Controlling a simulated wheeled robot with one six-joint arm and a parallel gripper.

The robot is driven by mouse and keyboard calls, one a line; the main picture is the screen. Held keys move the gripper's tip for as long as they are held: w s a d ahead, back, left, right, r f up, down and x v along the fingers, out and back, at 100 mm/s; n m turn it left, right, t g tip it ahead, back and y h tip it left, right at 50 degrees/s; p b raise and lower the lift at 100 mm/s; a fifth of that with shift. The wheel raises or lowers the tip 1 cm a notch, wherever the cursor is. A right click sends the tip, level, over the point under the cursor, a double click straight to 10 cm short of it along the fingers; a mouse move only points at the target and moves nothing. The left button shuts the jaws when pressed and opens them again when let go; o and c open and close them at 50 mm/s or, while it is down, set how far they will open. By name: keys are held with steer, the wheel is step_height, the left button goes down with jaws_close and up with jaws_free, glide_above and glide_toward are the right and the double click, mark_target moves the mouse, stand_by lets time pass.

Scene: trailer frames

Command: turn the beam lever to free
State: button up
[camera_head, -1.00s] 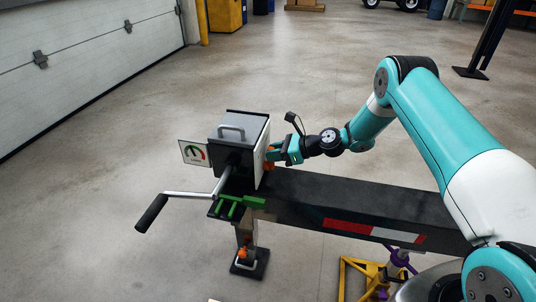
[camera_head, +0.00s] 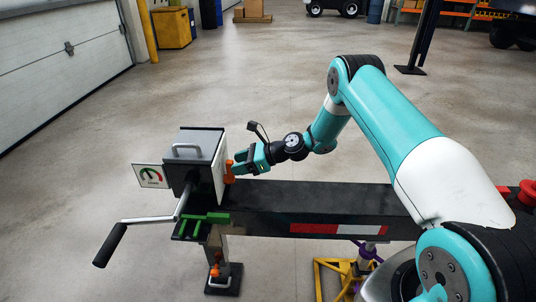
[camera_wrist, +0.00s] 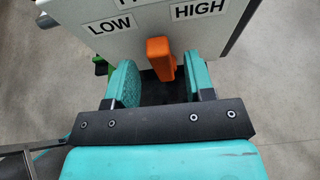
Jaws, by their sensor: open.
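The beam lever (camera_head: 229,172) is a small orange handle on the right face of the grey box (camera_head: 194,142) at the end of a black beam. In the wrist view the lever (camera_wrist: 160,58) stands nearly upright, between the LOW and HIGH labels. A label above it is cut off by the frame edge. My gripper (camera_head: 246,164) is at that face. In the wrist view its teal fingers are open, one on each side of the lever, with gaps showing on both sides. The lever's lower end sits between them.
A crank with a black handle (camera_head: 109,245) sticks out to the left of the box. A gauge plate (camera_head: 149,176) stands beside it. The black beam (camera_head: 270,195) runs right beneath my arm. A yellow stand (camera_head: 330,268) is below it.

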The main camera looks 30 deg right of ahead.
steer(key=v, duration=1.5)
steer(key=s+a+r+n+g+h+p, duration=0.25)
steer(key=s+a+r+n, duration=0.25)
steer(key=a+r+n, duration=0.35)
steer(key=s+a+r+n+g+h+p, duration=0.1)
steer(key=s+a+r+n+g, duration=0.2)
steer(key=s+a+r+n, duration=0.45)
steer(key=s+a+r+n+h+p, duration=0.1)
steer(key=s+r+n+h+p, duration=0.1)
steer(key=s+r+n, duration=0.3)
steer(key=s+a+r+n+g+h+p, duration=0.1)
steer(key=s+a+r+n+h, duration=0.1)
steer(key=s+r+n, duration=0.4)
steer(key=s+n, duration=0.4)
steer(key=s, duration=0.4)
steer(key=shift+p, duration=0.35)
